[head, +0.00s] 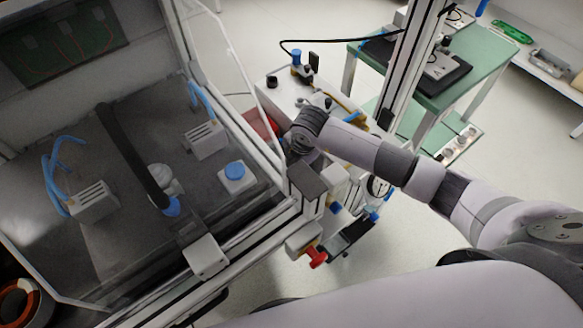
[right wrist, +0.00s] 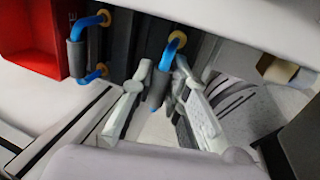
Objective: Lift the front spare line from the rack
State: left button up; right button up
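In the right wrist view, a blue spare line with a grey sleeve (right wrist: 160,84) hangs from a dark rack (right wrist: 205,50). My right gripper (right wrist: 163,64) has its two pale fingers apart, one on each side of the sleeve. Gaps seem to show beside the sleeve; I cannot tell whether a finger touches it. A second blue line with a grey sleeve (right wrist: 77,55) hangs to the left, outside the fingers. In the head view my right arm reaches to the cabinet's right edge, and its gripper and the lines are hidden there. My left gripper is not in view.
A red bin (right wrist: 30,40) is left of the lines; it shows partly in the head view (head: 262,128). A glass-walled test cabinet (head: 205,258) fills the left. A cart with fittings (head: 285,92) and a green table (head: 487,62) stand behind my right arm.

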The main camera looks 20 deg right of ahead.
grip_shut()
jog(key=shift+r, duration=0.1)
